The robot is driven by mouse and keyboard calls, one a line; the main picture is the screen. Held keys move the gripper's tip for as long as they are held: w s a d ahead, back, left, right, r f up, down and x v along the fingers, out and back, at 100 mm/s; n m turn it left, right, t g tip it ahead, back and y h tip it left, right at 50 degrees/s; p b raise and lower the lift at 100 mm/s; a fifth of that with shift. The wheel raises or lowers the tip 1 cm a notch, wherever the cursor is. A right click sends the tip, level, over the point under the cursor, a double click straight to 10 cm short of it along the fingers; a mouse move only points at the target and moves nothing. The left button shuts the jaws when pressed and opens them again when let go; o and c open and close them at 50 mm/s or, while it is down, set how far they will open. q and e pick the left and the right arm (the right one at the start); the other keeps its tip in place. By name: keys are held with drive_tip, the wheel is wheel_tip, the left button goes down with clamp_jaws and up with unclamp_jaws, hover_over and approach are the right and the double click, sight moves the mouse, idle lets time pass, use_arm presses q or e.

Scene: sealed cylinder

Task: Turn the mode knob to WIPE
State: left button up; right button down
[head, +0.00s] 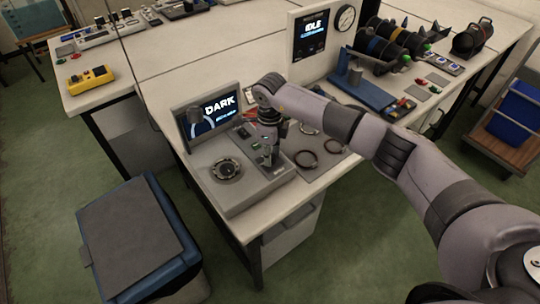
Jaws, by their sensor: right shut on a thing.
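A grey console (222,191) stands on the near corner of the white workbench. Its tilted screen (212,116) reads "DARK", with smaller blue text below that I cannot read. My right gripper (268,158) points down over the raised control panel at the console's right side. It is shut on the mode knob there, which the fingers mostly hide. The knob's pointer and the WIPE label cannot be made out. A round metal fitting (227,170) is set in the console's flat top, left of the gripper. My left gripper is not in view.
Dark rings (307,159) lie on a grey mat right of the panel. Behind are an "IDLE" display (311,36), a blue stand (362,91) and dark cylinders. A yellow box (91,78) sits on the left bench. A lidded blue bin (135,236) stands in front.

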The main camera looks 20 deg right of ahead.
drive_tip(key=m+b, duration=0.1)
drive_tip(key=m, duration=0.5)
drive_tip(key=shift+b, duration=0.4)
drive_tip(key=m, duration=0.4)
drive_tip(key=shift+m+b, duration=0.4)
drive_tip(key=shift+m, duration=1.2)
drive_tip(key=shift+r+m, duration=0.1)
drive_tip(key=shift+m, duration=0.2)
drive_tip(key=c, duration=1.3)
unclamp_jaws()
drive_tip(key=shift+c, duration=0.2)
wheel_tip(320, 180, up, 12)
